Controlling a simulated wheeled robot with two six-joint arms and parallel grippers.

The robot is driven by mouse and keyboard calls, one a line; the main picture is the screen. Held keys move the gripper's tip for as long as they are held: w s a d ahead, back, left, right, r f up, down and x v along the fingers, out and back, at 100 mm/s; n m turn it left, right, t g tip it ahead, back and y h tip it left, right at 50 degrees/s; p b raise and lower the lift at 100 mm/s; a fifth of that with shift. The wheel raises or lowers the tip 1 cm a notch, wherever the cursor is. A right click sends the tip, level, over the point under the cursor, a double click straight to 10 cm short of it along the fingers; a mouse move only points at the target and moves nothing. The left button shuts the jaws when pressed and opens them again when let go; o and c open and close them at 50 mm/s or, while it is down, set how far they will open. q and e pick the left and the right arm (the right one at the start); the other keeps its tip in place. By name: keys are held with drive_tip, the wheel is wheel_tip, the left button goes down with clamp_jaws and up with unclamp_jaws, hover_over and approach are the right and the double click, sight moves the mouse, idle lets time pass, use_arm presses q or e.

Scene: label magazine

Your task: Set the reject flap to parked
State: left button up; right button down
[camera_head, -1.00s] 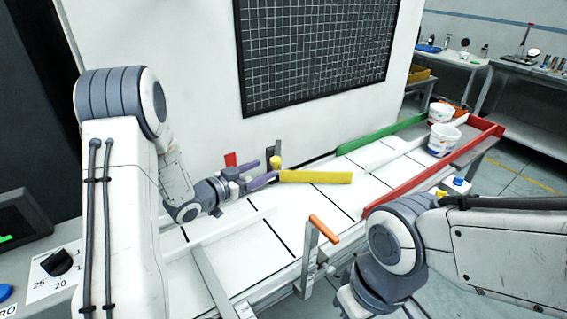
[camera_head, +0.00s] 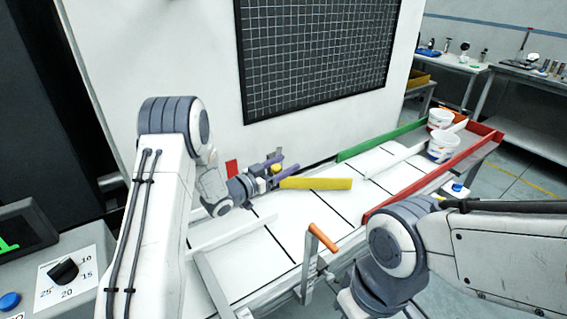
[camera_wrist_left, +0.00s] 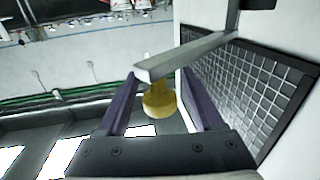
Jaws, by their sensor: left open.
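The yellow reject flap (camera_head: 318,184) reaches rightward over the white conveyor from its back edge. A yellow knob (camera_head: 276,169) stands near the flap's left end. In the left wrist view the knob (camera_wrist_left: 158,101) lies between the two purple fingers, below the end of a grey metal bar (camera_wrist_left: 190,55). My left gripper (camera_head: 286,164) is open, with its fingers on either side of the knob in that view. I cannot tell whether either finger touches it. My right arm's wrist shows at the lower right, but its fingers do not show.
A red tab (camera_head: 232,168) stands behind my left wrist. An orange-handled lever (camera_head: 322,238) rises at the conveyor's front edge. A green rail (camera_head: 380,141) and a red rail (camera_head: 415,188) flank the far end, where white tubs (camera_head: 442,146) stand.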

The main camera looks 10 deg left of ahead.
use_arm(q)
drive_tip(key=shift+w, duration=0.1)
clamp_jaws()
idle(1.4)
